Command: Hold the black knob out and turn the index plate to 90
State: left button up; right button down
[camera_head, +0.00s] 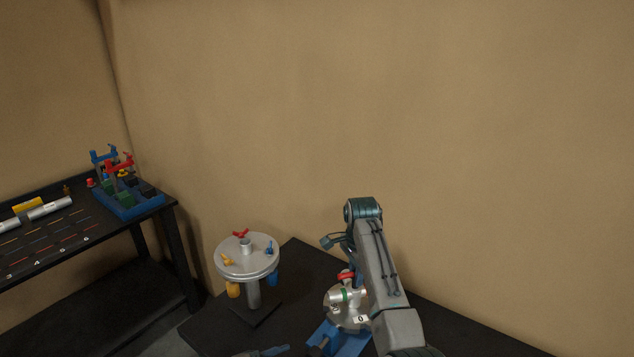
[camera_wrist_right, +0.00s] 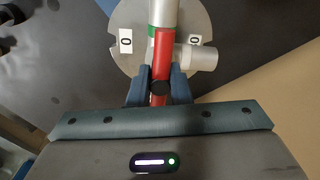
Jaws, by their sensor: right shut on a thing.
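The index plate (camera_head: 335,315) is a pale round disc on a blue base (camera_head: 350,343) in the head view, partly hidden by my right arm. It also shows in the wrist view (camera_wrist_right: 128,62), with white tags marked 0 (camera_wrist_right: 126,41). A red arm (camera_wrist_right: 164,55) lies across the plate, beside a silver cylinder (camera_wrist_right: 200,58). The black knob (camera_wrist_right: 160,88) sits near the lower end of the red arm. My right gripper (camera_wrist_right: 160,85) is shut on the knob, one finger on each side. A dark tip (camera_head: 265,351) at the bottom edge may be my left gripper.
A round silver stand (camera_head: 248,262) with coloured handles is left of the plate on the dark table (camera_head: 295,262). A black bench (camera_head: 90,235) with a blue tray (camera_head: 128,205) stands further left. A tan wall rises behind.

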jog(key=shift+n, duration=0.9)
jog(key=shift+n, duration=3.1)
jog(key=c, duration=1.3)
grip_release()
